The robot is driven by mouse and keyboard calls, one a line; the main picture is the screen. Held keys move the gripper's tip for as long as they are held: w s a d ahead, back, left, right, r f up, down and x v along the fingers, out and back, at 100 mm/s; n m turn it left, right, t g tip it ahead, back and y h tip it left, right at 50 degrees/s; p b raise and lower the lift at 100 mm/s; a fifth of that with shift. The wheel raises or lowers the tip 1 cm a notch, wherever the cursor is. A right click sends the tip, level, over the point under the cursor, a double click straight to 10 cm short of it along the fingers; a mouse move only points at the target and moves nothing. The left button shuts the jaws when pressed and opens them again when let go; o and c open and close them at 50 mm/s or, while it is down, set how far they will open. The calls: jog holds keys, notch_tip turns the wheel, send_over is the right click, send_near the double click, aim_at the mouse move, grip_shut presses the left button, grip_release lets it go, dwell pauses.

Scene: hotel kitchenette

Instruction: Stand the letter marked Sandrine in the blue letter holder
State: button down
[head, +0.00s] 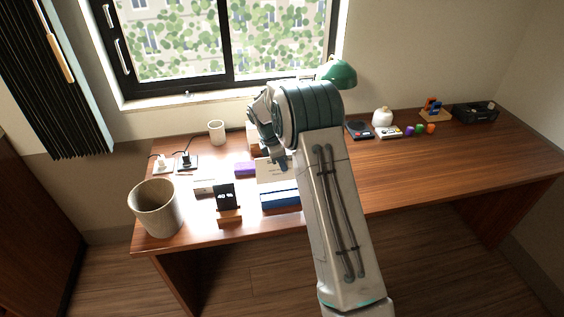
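The blue letter holder (280,199) sits near the front edge of the desk, left of my arm. A pale card or letter (270,174) shows just behind and above it, partly covered by my gripper and arm. Its marking is too small to read, and I cannot tell whether it stands in the holder, lies behind it or is held. My gripper (281,162) points down over the desk, its fingertips at the pale card's upper edge. Its fingers overlap in this view, so their opening is hidden.
The wooden desk (450,165) is largely clear on the right. A beige bin (155,207), a dark display stand (227,199), a purple box (245,168) and a white cup (217,131) are left of the holder. A green lamp (338,73) stands behind my arm.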

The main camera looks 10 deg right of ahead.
aim_at(282, 180)
jog(key=shift+f+b, duration=2.4)
jog(key=shift+f, duration=1.7)
jog(key=c, duration=1.6)
grip_release()
jog(key=shift+r, duration=0.1)
